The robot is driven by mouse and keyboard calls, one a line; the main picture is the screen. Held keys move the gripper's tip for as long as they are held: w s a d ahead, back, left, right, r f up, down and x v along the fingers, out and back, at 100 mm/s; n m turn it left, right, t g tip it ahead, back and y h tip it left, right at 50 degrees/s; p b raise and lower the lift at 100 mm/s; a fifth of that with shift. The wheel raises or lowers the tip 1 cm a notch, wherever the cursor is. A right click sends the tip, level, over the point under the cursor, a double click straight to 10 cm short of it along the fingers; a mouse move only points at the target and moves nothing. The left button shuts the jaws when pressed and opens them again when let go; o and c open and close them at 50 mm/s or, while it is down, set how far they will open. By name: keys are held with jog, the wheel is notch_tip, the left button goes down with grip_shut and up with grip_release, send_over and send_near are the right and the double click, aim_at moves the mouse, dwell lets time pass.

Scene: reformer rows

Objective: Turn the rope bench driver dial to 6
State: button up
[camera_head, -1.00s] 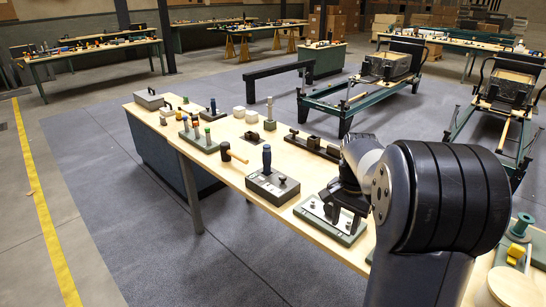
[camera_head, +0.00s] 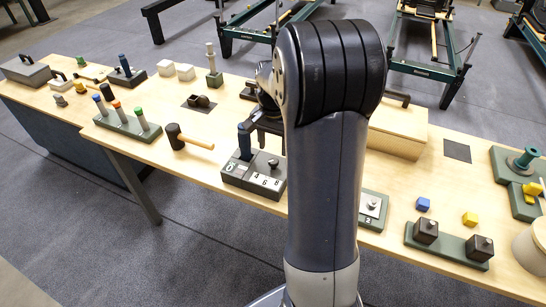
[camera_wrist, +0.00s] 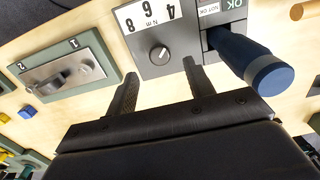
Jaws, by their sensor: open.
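The rope bench driver (camera_head: 244,142) has a blue handle and stands in a dark grey box on the bench. The box's dial (camera_head: 273,163) is a small dark knob beside a white strip with 4, 6 and 8. In the wrist view the dial (camera_wrist: 160,54) has a short white mark, which seems to slant toward the 4 side. My gripper (camera_wrist: 160,87) is open and empty there, its fingers apart with the dial just beyond the gap, not touching it. In the head view my gripper (camera_head: 267,122) is partly hidden by my arm, above the box.
The blue driver handle (camera_wrist: 262,68) stands close to the right finger in the wrist view. A green plate with a switch marked 1 and 2 (camera_wrist: 62,72) lies left of it. A mallet (camera_head: 185,139) lies left of the box. A wooden box (camera_head: 398,128) stands behind my arm.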

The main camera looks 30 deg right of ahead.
aim_at(273, 160)
notch_tip(273, 160, down, 5)
jog(key=shift+f, duration=0.2)
jog(key=shift+c, duration=0.5)
jog(key=c, duration=0.9)
jog(key=shift+o, duration=0.2)
jog(key=shift+n, duration=0.3)
jog(key=n, duration=0.3)
jog(key=shift+r+n, duration=0.1)
jog(key=shift+n, duration=0.2)
jog(key=shift+n+p, duration=0.45)
jog(key=shift+n, duration=1.75)
